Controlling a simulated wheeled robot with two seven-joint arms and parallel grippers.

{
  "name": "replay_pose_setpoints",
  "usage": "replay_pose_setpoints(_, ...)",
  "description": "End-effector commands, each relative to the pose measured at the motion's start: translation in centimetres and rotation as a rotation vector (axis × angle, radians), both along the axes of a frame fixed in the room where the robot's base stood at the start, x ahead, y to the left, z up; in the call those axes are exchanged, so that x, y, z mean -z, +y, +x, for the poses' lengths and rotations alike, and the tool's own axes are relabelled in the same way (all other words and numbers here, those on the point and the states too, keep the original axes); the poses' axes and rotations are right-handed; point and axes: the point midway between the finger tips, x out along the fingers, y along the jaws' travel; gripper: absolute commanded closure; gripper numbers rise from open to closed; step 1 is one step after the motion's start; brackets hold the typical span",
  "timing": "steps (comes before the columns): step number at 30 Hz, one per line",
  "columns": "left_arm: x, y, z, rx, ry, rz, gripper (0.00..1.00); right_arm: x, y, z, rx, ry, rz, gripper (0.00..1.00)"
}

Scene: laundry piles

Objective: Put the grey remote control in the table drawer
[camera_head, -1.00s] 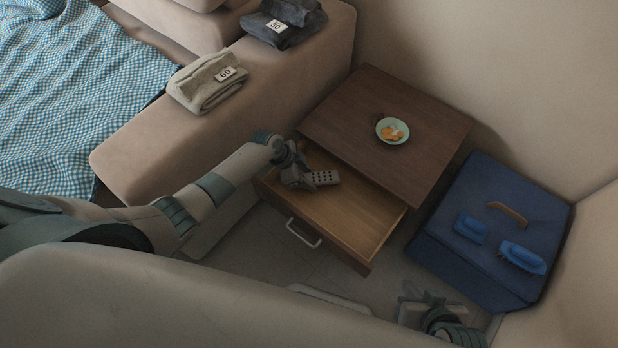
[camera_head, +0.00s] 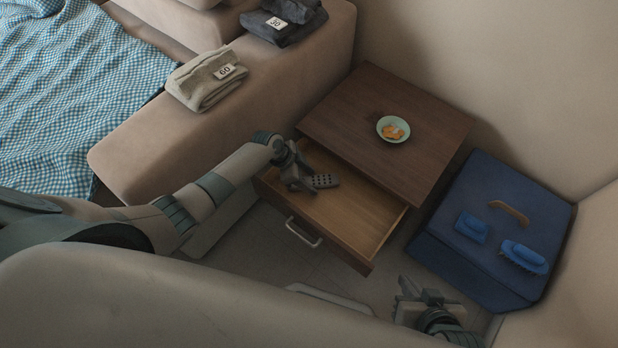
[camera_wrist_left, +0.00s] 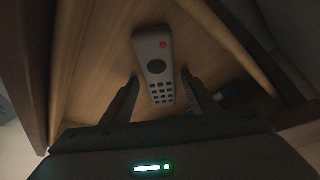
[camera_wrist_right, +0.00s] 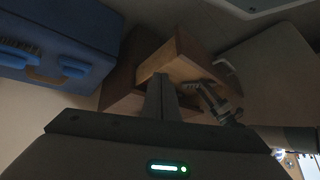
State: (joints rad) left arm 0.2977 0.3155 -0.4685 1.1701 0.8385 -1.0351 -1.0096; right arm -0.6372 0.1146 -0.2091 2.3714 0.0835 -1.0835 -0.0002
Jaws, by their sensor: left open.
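The grey remote control (camera_head: 324,181) is inside the open table drawer (camera_head: 345,215), near its left end. In the left wrist view the remote (camera_wrist_left: 156,62), with a red button and dark keys, shows over the wooden drawer bottom. My left gripper (camera_head: 297,183) reaches into the drawer. Its fingers are open, one on each side of the remote's near end, with gaps visible. Whether the remote lies fully flat is hard to tell. My right gripper (camera_head: 408,299) is low in front of the drawer; its fingers (camera_wrist_right: 163,95) are together and empty.
The brown table (camera_head: 385,140) carries a green bowl (camera_head: 392,129) with orange pieces. A blue box (camera_head: 480,240) with blue brushes stands to the right. A sofa arm (camera_head: 230,120) with folded cloths (camera_head: 206,80) is to the left. The drawer's right part is empty.

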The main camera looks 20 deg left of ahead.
Motion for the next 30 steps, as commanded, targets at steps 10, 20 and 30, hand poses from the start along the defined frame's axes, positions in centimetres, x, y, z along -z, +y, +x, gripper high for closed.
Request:
replay_pose_setpoints(10, -1.8, 0.2, -0.1, 0.000, -0.001, 0.001, 0.46, 0.2, -1.8, -0.5, 0.011, 0.077, -0.056, 1.00)
replay_pose_setpoints(20, -7.1, 2.8, -1.3, 0.002, -0.003, 0.001, 0.46, 0.4, -3.3, -1.7, 0.021, 0.165, -0.106, 1.00)
replay_pose_setpoints(30, -11.2, 4.8, -2.2, 0.000, 0.000, -0.001, 0.46, 0.6, -4.4, -2.5, 0.030, 0.221, -0.138, 1.00)
